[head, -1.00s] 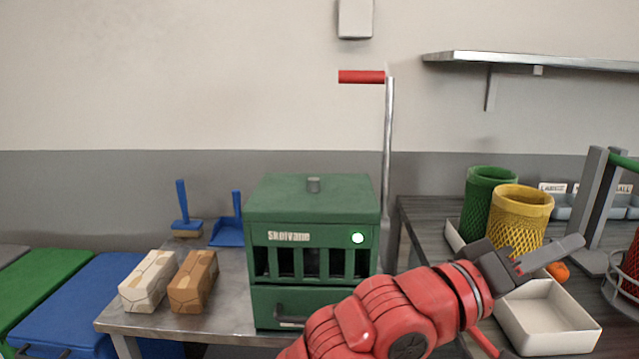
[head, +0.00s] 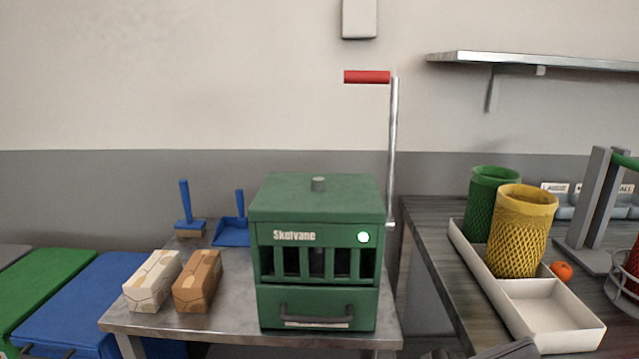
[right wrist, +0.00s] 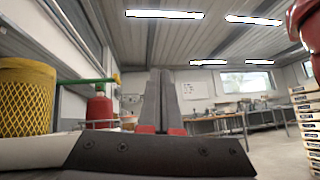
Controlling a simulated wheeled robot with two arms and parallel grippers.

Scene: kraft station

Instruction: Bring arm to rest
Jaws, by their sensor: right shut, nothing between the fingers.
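My right gripper (head: 500,350) shows only as a dark grey piece at the bottom edge of the head view, in front of the white tray's near corner. In the right wrist view its two grey fingers (right wrist: 159,85) stand side by side, pressed together and empty. The rest of my right arm is out of the head view. My left gripper and arm are not in view.
A green Skolvane machine (head: 318,210) with a red-handled crank (head: 367,77) stands on the metal table. Two wrapped blocks (head: 197,281) lie left of it. The right bench has a white tray (head: 545,315), a yellow mesh basket (head: 523,230) and a green one (head: 489,190).

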